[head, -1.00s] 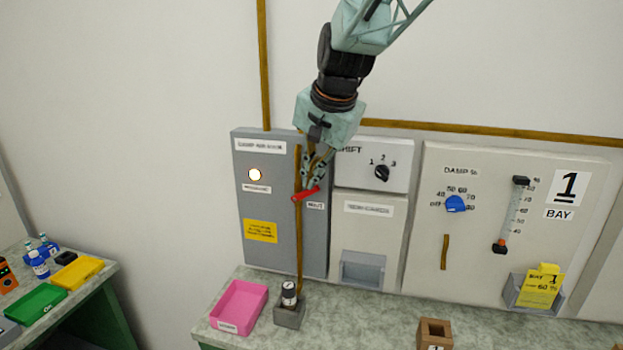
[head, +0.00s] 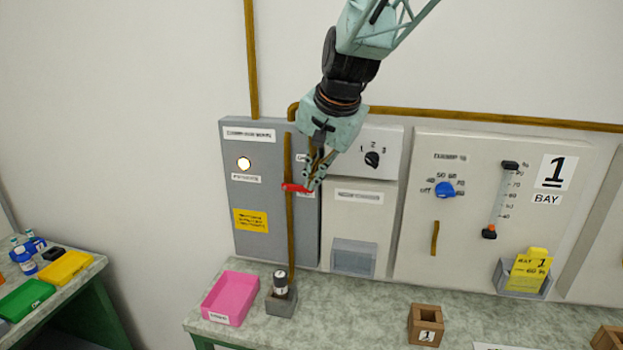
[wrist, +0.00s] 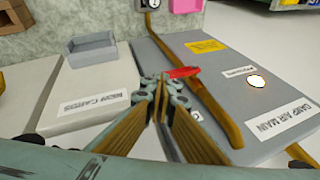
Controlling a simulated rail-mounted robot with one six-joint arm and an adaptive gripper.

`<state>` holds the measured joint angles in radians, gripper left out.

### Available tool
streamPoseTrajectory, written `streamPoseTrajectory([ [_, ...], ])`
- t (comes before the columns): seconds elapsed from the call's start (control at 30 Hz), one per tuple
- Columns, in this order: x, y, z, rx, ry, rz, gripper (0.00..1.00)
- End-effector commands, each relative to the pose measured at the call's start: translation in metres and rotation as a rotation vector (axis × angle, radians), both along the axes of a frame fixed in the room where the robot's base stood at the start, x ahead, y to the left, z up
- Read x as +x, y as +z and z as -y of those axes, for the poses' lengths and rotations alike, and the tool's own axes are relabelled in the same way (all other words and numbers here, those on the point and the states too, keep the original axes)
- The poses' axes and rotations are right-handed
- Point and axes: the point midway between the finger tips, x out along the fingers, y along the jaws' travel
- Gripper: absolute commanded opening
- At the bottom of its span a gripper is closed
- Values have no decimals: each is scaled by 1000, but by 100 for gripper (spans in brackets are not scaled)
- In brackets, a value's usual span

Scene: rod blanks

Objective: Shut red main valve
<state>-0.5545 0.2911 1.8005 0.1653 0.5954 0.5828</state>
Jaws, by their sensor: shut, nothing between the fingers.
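The red main valve's handle (head: 295,188) lies about level, crosswise to the upright brown pipe (head: 291,235) on the grey panel. It also shows in the wrist view (wrist: 182,72), just beyond my fingertips. My gripper (head: 311,186) is shut and empty, with its fingertips at the right end of the handle. In the wrist view, the closed fingers (wrist: 164,84) end close beside the handle; I cannot tell whether they touch it. The fingers hide part of the handle's right end.
The grey panel (head: 262,163) carries a lit round lamp (head: 244,163) and a yellow label (head: 251,220). A dial panel (head: 391,148) stands to the right. On the bench below are a pink tray (head: 230,298) and a small can in a grey holder (head: 281,302).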

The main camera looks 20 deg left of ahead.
Motion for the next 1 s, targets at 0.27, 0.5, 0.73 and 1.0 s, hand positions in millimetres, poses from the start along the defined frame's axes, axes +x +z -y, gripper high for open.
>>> streamPoseTrajectory([
  [0.27,0,-1,0,-2,0,-2,0],
  [0.5,-1,-2,-1,-2,0,-2,0],
  [0.73,-1,-4,-7,-2,1,-3,0],
  [1.0,-3,-8,-14,-2,1,-4,0],
])
